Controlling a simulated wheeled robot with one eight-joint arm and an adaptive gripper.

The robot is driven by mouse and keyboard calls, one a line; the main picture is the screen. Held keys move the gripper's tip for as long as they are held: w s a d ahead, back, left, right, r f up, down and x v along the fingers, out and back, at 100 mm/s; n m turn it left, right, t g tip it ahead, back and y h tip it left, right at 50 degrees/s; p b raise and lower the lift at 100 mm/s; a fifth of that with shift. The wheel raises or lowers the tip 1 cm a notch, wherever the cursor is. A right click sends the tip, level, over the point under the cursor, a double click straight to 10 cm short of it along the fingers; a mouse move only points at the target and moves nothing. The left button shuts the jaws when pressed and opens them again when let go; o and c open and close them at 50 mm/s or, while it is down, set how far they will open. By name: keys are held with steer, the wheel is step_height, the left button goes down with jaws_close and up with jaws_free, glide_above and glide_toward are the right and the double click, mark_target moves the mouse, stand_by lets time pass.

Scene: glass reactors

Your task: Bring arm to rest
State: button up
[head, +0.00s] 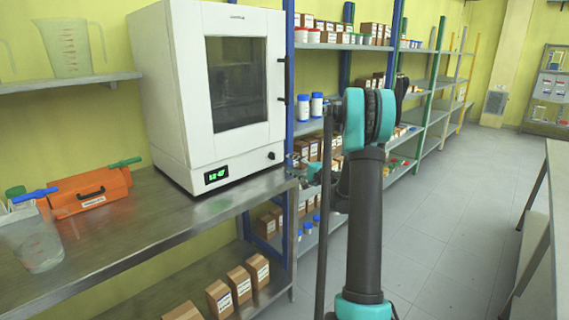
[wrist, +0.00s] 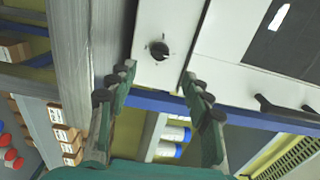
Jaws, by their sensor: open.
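My arm (head: 364,215) stands raised at the middle right of the head view, with its upper link upright and its teal elbow at the top. My gripper (head: 298,165) shows small and partly hidden beside the arm, near the lower right corner of the white oven (head: 190,130). In the wrist view my gripper (wrist: 158,84) has its two dark fingers spread apart with nothing between them. The oven front (wrist: 205,35) with its black knob (wrist: 158,50) lies beyond the fingertips. The oven door is closed. I cannot tell the exact gap between the fingers and the oven.
The steel bench (head: 150,222) carries the oven, an orange case (head: 92,192) and a clear beaker (head: 40,245). Shelves with a blue post (head: 288,75) hold boxes and white bottles (head: 316,105) close behind the arm. Grey floor (head: 440,215) is free to the right, before a table (head: 556,165).

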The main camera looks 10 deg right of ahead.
steer(key=shift+s+d, duration=0.35)
steer(key=shift+s, duration=0.15)
steer(key=s+a+f+n+g+h, duration=0.1)
steer(key=s+a+f+n+g, duration=0.15)
steer(key=s, duration=0.45)
steer(key=s+a+f+n+g+h, duration=0.1)
steer(key=s+a+n+g, duration=0.1)
steer(key=s+a, duration=0.35)
steer(key=s+a+f+n+g+h, duration=0.1)
steer(key=s+a+n+g, duration=0.1)
steer(key=s, duration=0.6)
steer(key=s+d+f+n+g+h, duration=0.1)
steer(key=s+d+f+h, duration=0.1)
steer(key=s, duration=0.6)
steer(key=s+d+f+n+g+h, duration=0.1)
steer(key=s+d+f+h, duration=0.2)
steer(key=s, duration=0.6)
steer(key=s+d+f+n+g+h, duration=0.2)
steer(key=s+f, duration=0.2)
steer(key=s, duration=0.4)
steer(key=shift+s+d+f+h, duration=0.15)
steer(key=shift+s+f+h, duration=0.1)
steer(key=shift+f+h, duration=0.1)
